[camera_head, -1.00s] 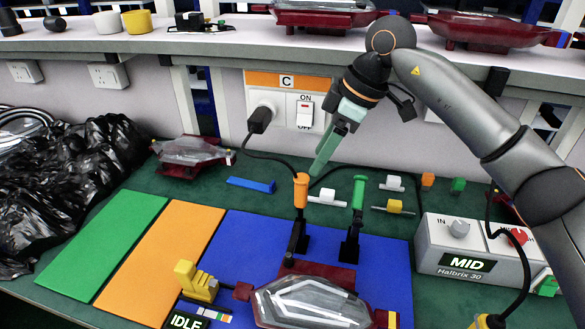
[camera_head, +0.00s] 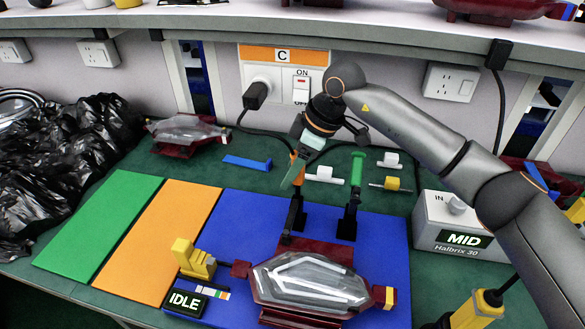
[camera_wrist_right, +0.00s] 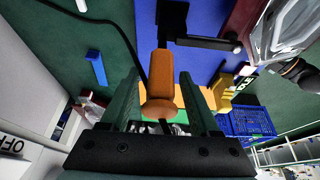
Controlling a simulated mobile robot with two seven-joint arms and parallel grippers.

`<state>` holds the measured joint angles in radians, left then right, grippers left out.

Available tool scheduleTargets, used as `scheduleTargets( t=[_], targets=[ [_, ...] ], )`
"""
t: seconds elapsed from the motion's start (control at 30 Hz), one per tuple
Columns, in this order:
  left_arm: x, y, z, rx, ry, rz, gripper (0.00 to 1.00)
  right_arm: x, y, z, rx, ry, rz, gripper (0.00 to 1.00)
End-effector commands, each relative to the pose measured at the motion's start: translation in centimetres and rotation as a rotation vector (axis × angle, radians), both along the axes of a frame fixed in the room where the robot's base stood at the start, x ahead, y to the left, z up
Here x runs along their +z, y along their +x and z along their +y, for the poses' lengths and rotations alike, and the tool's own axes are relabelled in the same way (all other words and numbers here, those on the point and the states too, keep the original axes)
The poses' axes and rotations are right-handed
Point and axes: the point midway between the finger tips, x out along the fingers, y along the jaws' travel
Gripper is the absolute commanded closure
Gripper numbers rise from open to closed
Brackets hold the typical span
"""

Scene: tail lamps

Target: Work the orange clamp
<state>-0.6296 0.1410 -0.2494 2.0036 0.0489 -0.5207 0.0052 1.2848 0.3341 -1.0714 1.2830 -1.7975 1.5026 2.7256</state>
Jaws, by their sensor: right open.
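The orange clamp (camera_head: 298,180) stands upright at the back of the blue mat (camera_head: 388,262), its orange handle on a black lever and base. My right gripper (camera_head: 291,177) is at the handle and partly hides it in the head view. In the right wrist view the orange handle (camera_wrist_right: 160,72) lies between the two green fingers of my open right gripper (camera_wrist_right: 161,84). I cannot tell whether a finger touches it. A dark red tail lamp (camera_head: 310,283) with a clear lens lies in front of the clamp. My left gripper is not in view.
A green-handled clamp (camera_head: 357,172) stands close on the right. A yellow clamp (camera_head: 194,260) and the IDLE display (camera_head: 185,302) are at the left. A grey box reading MID (camera_head: 462,225) is at the right. Green and orange mats (camera_head: 160,240) are bare.

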Motion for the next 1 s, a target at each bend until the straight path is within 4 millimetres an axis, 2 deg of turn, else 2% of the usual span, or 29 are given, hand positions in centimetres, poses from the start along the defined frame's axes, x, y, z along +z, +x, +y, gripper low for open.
scheduleTargets(
  t=[0.27,0.83,1.0],
  targets=[
    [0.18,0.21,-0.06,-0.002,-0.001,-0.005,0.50,-0.22,0.01,0.08,0.000,-0.001,0.000,0.38],
    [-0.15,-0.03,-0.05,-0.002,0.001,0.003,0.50,-0.17,0.01,0.04,0.000,-0.001,0.000,0.99],
    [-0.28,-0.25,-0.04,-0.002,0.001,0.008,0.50,-0.16,0.01,0.03,0.000,-0.001,0.000,1.00]
  ],
)
